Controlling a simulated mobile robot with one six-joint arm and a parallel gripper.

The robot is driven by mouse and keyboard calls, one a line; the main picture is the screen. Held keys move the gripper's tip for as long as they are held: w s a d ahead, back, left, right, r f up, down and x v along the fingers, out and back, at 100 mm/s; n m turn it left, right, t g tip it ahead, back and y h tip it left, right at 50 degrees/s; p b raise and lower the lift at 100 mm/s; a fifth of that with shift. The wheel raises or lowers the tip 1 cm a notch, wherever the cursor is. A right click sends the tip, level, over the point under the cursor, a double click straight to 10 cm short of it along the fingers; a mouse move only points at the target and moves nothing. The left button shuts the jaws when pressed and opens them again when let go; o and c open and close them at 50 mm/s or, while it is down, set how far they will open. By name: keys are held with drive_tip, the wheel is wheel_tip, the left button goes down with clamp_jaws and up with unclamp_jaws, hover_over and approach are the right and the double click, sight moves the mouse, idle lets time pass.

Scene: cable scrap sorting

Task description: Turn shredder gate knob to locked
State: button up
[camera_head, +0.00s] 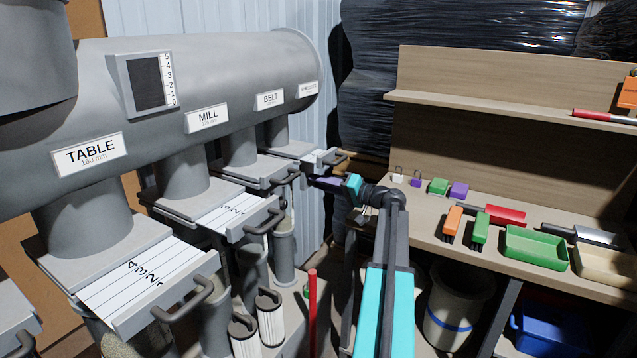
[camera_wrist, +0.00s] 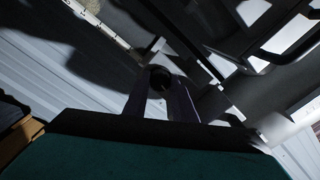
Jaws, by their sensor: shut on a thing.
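A grey duct carries several slide gates with dark handles. The smallest, farthest gate (camera_head: 322,158) sits under a label too small to read surely. My gripper (camera_head: 322,182), with purple fingers, reaches in just below that gate at the end of my teal and grey arm. In the wrist view, a dark round knob (camera_wrist: 159,78) sits between the two fingers of my gripper (camera_wrist: 160,96). The fingers are shut on it. Whether the knob stands at locked or unlocked cannot be told; no marking on it is readable.
Nearer gates labelled TABLE (camera_head: 150,285), MILL (camera_head: 225,215) and BELT (camera_head: 260,172) jut out at left with handles. A red post (camera_head: 312,310) stands below. A wooden bench (camera_head: 400,222) at right holds padlocks, brushes and trays. Black wrapped bales stand behind.

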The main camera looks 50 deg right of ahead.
drive_tip(key=shift+m+p, duration=5.35)
drive_tip(key=shift+m, duration=2.45)
drive_tip(key=shift+f, duration=0.1)
drive_tip(key=o, duration=1)
drive_tip(key=shift+d, duration=0.1)
drive_tip(key=shift+o, duration=0.2)
drive_tip(key=shift+s, duration=0.15)
